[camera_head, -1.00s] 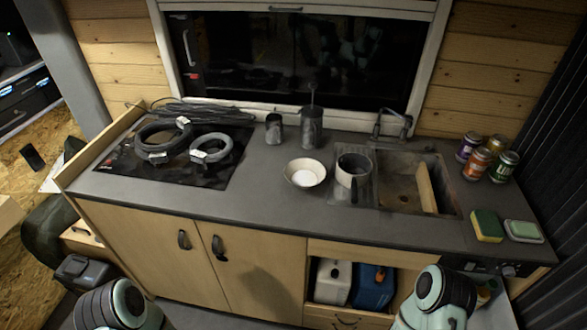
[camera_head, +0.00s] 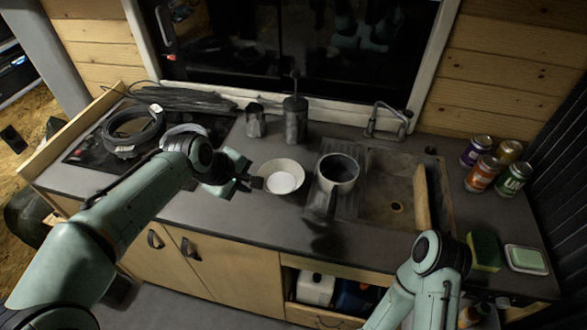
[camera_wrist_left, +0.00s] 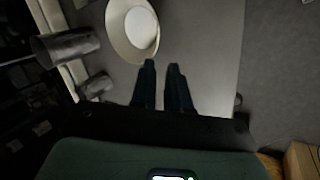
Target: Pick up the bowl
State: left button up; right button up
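The cream bowl (camera_head: 283,178) stands upright on the grey counter, left of the pot, and looks empty. It also shows at the top of the left wrist view (camera_wrist_left: 117,30). My left gripper (camera_head: 258,183) has come in from the left and is just beside the bowl's left rim. In the left wrist view its two fingers (camera_wrist_left: 162,68) are apart with nothing between them, and the bowl lies just beyond the tips. I cannot tell whether a finger touches the rim. My right arm is at the lower right of the head view; its gripper does not show.
A pot (camera_head: 338,172) stands close right of the bowl, before the sink (camera_head: 395,205). A metal cup (camera_head: 255,122) and canister (camera_head: 295,122) stand behind. Coiled cables (camera_head: 130,132) lie on the hob. Several cans (camera_head: 482,172) and a sponge (camera_head: 485,250) are at right.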

aim_at(281, 181)
pick_arm(q)
jog(key=x, duration=0.7)
jog(key=shift+w+d+f, duration=0.1)
jog(key=shift+w+d, duration=0.2)
jog(key=shift+d, duration=0.05)
jog(key=shift+x, duration=3)
grip_shut()
